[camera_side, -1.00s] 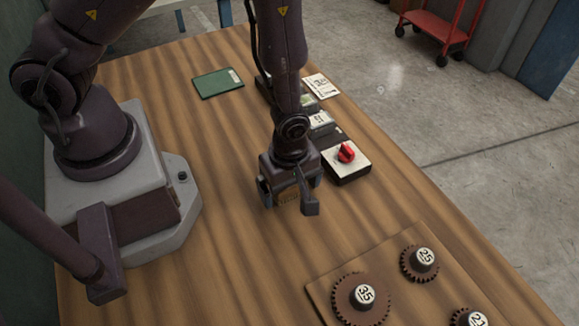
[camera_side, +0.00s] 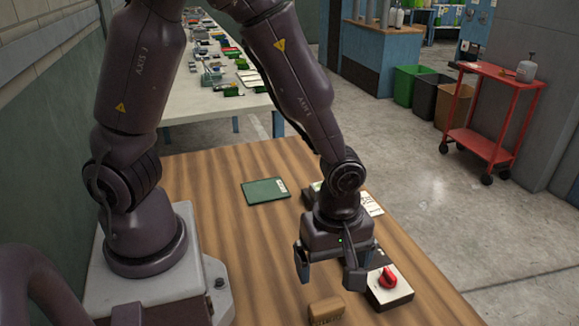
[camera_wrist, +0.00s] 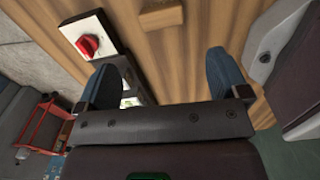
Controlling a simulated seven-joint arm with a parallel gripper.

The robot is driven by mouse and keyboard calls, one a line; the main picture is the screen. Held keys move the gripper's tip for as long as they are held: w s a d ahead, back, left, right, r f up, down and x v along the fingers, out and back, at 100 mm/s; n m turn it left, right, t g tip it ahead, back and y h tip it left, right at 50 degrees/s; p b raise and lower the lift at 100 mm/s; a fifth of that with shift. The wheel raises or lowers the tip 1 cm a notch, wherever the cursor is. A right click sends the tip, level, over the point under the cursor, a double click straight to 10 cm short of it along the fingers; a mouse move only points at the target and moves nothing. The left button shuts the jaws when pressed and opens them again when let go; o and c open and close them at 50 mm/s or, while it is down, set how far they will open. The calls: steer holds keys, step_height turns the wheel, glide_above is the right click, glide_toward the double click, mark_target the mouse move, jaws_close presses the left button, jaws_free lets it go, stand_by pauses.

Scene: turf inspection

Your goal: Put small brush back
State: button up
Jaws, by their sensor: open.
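A small brown wooden block (camera_side: 326,311) sits on the wooden table near the bottom edge of the side view. It looks like the small brush, but its bristles are not clear. It also shows at the top of the wrist view (camera_wrist: 161,16). My gripper (camera_side: 329,274) hangs above the table, just beyond the block, with its fingers spread and nothing between them. In the wrist view the two blue-grey fingers of my gripper (camera_wrist: 160,66) stand wide apart, and the block lies beyond their tips, untouched.
A white-topped box with a red knob (camera_side: 388,279) stands close to the right of my gripper. A green book (camera_side: 265,190) lies farther back. A paper card (camera_side: 371,204) is partly hidden behind my wrist. The wooden table (camera_side: 220,165) is bare around the book.

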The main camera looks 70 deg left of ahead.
steer(key=s+a+r+m+t, duration=0.2)
steer(key=a+r+m, duration=0.1)
steer(key=r+m, duration=0.2)
steer(key=s+a+r+m+t, duration=0.1)
steer(key=s+a+r+m, duration=0.2)
steer(key=r+m, duration=0.3)
steer(key=s+a+r+m+t, duration=0.2)
steer(key=a+r+m, duration=0.2)
steer(key=r, duration=0.7)
steer(key=shift+s+a+m+t, duration=0.2)
steer(key=shift+s+m+t, duration=0.1)
steer(key=shift+m, duration=0.9)
